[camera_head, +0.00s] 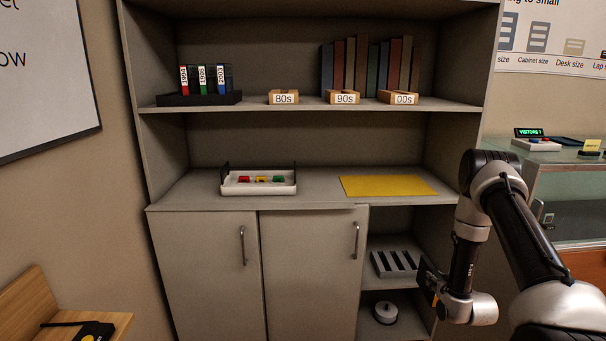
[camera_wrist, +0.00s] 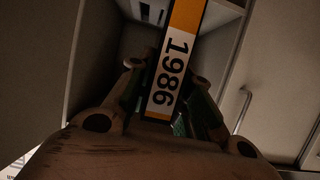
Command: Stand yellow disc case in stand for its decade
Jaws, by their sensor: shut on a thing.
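The yellow disc case (camera_wrist: 185,15) fills the middle of the wrist view, with a yellow spine and a white label reading 1986. My gripper (camera_wrist: 165,95) is shut on it, with a finger on each side. In the head view my gripper (camera_head: 436,284) is low at the right, in front of the open lower compartments; the case is hard to make out there. Three light wooden stands sit along the upper shelf's front: 80s (camera_head: 284,98), 90s (camera_head: 342,98) and 00s (camera_head: 399,98). No case shows in the 80s stand.
A black rack (camera_head: 172,99) with red, green and blue labelled cases is left on the upper shelf. Tall books (camera_head: 361,65) stand behind the 90s and 00s stands. A white tray (camera_head: 230,188) and yellow sheet (camera_head: 388,186) lie on the counter. A slotted grey holder (camera_head: 397,263) is below.

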